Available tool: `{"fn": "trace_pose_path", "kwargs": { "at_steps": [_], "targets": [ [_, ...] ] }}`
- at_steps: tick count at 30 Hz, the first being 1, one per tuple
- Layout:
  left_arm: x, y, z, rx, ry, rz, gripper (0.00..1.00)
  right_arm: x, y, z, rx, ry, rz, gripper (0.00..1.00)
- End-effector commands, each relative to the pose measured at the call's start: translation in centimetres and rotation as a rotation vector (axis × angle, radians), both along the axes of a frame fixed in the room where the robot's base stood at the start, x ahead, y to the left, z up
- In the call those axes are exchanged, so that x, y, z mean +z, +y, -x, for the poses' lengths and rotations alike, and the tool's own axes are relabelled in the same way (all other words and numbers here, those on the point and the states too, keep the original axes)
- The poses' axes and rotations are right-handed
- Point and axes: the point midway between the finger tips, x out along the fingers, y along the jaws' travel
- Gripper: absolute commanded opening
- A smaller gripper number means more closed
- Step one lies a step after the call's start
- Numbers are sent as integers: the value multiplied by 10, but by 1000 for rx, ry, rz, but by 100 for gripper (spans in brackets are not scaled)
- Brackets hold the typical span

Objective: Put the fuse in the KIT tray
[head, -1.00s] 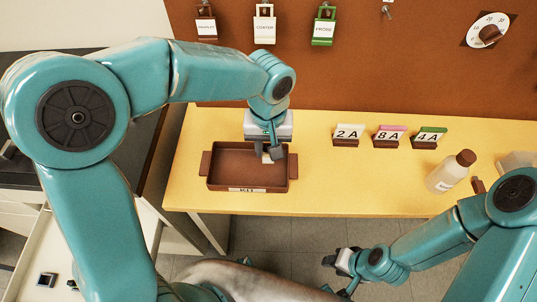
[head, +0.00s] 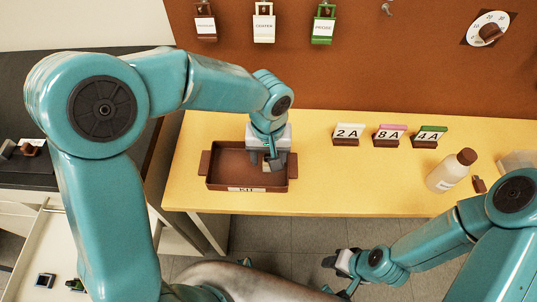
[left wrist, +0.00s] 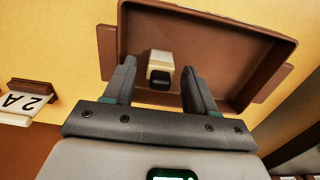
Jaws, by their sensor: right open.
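The brown KIT tray (head: 215,184) stands on the yellow table, with its label on the front wall. It also fills the upper part of the left wrist view (left wrist: 262,70). A cream fuse with a dark end (left wrist: 160,66) is in the left wrist view, over the tray's floor and between my left fingers. My left gripper (head: 266,161) is inside the tray's right part; in the left wrist view its fingers (left wrist: 158,88) stand apart, with a gap on both sides of the fuse. My right gripper (head: 338,262) is open and empty, off the table's front edge.
Stands marked 2A (head: 347,134), 8A (head: 389,135) and 4A (head: 430,137) are right of the tray. A white bottle with a brown cap (head: 450,172) stands farther right. Padlocks and a dial (head: 488,29) are on the brown back panel. The table between tray and bottle is clear.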

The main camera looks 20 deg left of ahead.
Motion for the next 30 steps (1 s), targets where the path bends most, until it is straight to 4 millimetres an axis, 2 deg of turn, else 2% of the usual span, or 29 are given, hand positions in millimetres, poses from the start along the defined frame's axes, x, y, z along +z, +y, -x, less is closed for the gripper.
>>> {"fn": "trace_pose_path", "kwargs": {
  "at_steps": [3, 7, 15, 21, 25, 30],
  "targets": [
    [3, 0, 0, 0, 0, 0, 56, 3, 0, 0, 0, 0, 0, 43],
    [16, 0, -1, 0, -3, -1, 56, 5, 0, 0, 0, 0, 0, 43],
    [80, -1, -1, -1, -6, 2, 56, 9, 0, 0, 0, 0, 0, 43],
    [113, 0, 0, 0, -2, 0, 56, 12, 0, 0, 0, 0, 0, 43],
    [122, 0, 0, -1, 0, 0, 56, 12, 0, 0, 0, 0, 0, 43],
    [124, 0, 0, -1, 0, 0, 56, 12, 0, 0, 0, 0, 0, 43]
  ]
}}
